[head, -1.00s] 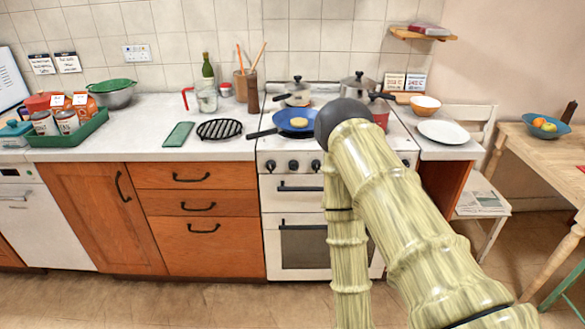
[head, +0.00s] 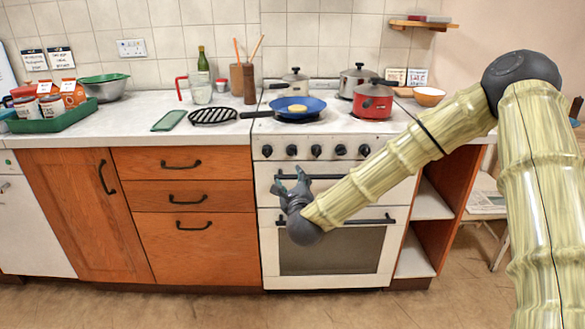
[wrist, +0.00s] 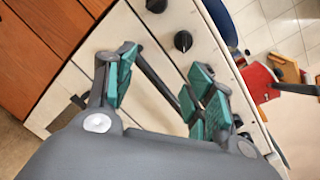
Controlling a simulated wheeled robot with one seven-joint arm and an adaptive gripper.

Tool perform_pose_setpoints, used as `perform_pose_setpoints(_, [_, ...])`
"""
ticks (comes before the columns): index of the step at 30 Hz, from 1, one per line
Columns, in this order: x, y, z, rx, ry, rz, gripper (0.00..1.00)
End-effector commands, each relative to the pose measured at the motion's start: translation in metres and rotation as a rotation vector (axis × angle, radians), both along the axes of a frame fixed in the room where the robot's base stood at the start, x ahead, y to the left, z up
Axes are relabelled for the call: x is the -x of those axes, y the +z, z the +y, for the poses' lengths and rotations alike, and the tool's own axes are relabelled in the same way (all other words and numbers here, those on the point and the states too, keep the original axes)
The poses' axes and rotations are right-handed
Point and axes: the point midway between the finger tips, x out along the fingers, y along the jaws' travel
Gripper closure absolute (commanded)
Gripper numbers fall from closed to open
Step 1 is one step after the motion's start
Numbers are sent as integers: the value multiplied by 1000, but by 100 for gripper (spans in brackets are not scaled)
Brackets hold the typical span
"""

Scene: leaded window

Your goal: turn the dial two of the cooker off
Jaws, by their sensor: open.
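The white cooker (head: 335,178) has a row of several black dials on its front panel. The second dial from the left (head: 292,151) shows above my gripper; its setting is too small to read. My gripper (head: 290,178) is in front of the upper oven door, below the dials, fingers pointing up. In the wrist view its teal-padded fingers (wrist: 165,88) are apart with nothing held. A dial (wrist: 183,41) shows beyond the fingers there, apart from them, probably the second. Another dial (wrist: 156,5) is at the top edge. The right finger hides part of the panel.
The upper door handle (head: 325,177) runs right behind my gripper. The lower oven handle (head: 350,221) is below. A blue pan (head: 312,108) holding a round yellowish item and a red pot (head: 373,104) stand on the hob. Wooden drawers (head: 182,163) are to the left.

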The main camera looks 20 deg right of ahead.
Motion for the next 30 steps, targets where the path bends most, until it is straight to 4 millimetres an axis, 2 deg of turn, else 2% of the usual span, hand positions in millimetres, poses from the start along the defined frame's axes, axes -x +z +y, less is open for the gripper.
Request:
perform_pose_setpoints(3, [-8, 21, -12, -97, -41, -71, 46])
perform_pose_setpoints(7, [-15, 31, -17, -135, -57, -100, 46])
perform_pose_setpoints(11, [-26, 32, -19, -136, -57, -100, 46])
perform_pose_setpoints(24, [-93, 31, -33, -133, -56, -99, 46])
perform_pose_setpoints(30, [-111, 31, -37, -134, -56, -98, 46])
